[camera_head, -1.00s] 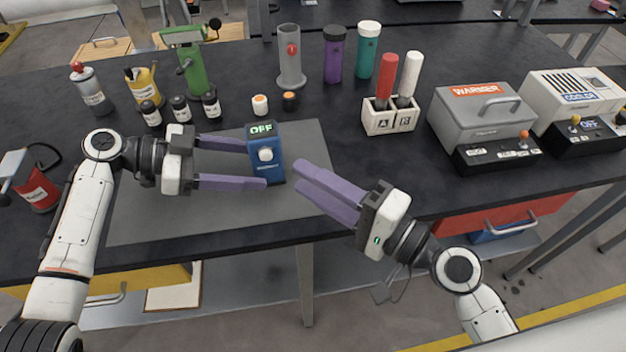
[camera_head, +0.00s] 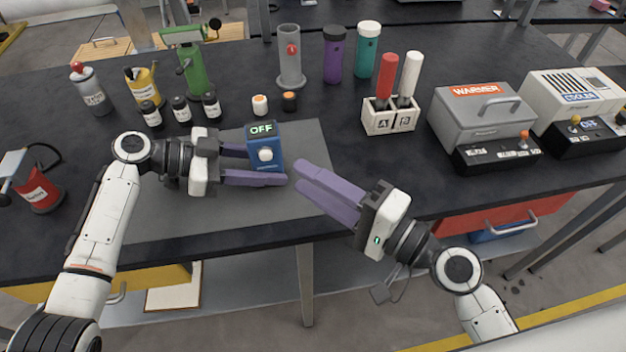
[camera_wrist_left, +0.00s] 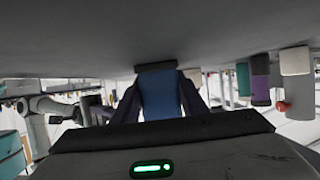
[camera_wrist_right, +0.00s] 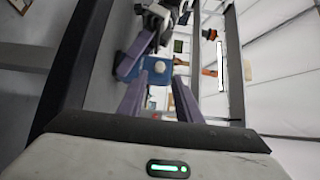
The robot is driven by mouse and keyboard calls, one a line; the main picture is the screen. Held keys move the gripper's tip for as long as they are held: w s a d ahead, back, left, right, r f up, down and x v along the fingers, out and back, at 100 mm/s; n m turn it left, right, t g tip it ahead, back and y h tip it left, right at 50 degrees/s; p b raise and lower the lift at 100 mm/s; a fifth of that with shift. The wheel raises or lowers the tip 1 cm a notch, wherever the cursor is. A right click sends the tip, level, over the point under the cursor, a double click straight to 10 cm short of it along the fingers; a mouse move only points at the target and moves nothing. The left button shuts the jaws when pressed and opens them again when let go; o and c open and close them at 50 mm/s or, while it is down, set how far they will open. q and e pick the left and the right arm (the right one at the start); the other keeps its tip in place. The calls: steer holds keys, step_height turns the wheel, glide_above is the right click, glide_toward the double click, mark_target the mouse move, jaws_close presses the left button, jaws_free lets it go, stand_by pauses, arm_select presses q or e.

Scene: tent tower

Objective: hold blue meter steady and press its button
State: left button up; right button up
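The blue meter (camera_head: 266,158) stands upright on the grey mat (camera_head: 180,218); its display reads OFF, and a pale round button (camera_head: 265,155) is on its front face. My left gripper (camera_head: 266,165) has a purple finger on either side of the meter's lower body and appears shut on it. In the left wrist view the meter (camera_wrist_left: 160,95) fills the space between the fingers. My right gripper (camera_head: 300,178) is apart from the meter, at its right, tips pointing toward it. The right wrist view shows a gap between its fingers, with the meter (camera_wrist_right: 130,68) beyond them.
Several small bottles (camera_head: 181,108) and two small capped jars (camera_head: 260,105) stand behind the meter. A white holder (camera_head: 390,120) with red and white sticks, the warmer (camera_head: 480,115) and the cooler (camera_head: 570,95) are at the right. The mat's front part is clear.

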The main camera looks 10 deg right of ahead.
steer(key=c, duration=0.6)
steer(key=shift+s+d+f+n, duration=0.1)
steer(key=shift+s+n, duration=0.05)
steer(key=shift+n, duration=0.55)
jaws_close()
steer(key=n, duration=0.2)
steer(key=s+n, duration=0.1)
steer(key=n, duration=0.1)
steer(key=d+n, duration=0.1)
steer(key=n, duration=0.1)
steer(key=shift+s+f+n+h, duration=0.15)
steer(key=shift+f+n+h, duration=0.15)
steer(key=shift+n, duration=0.1)
steer(key=n, duration=0.2)
steer(key=s+n, duration=0.1)
steer(key=n, duration=0.2)
steer(key=shift+d, duration=0.2)
steer(key=n, duration=0.3)
steer(key=shift+s, duration=0.3)
steer(key=s+n, duration=0.1)
steer(key=n, duration=0.5)
steer(key=s+r+n, duration=0.1)
steer(key=s+n, duration=0.1)
steer(key=n, duration=0.4)
steer(key=s+r+n, duration=0.1)
steer(key=n, duration=0.6)
steer(key=shift+s, duration=0.4)
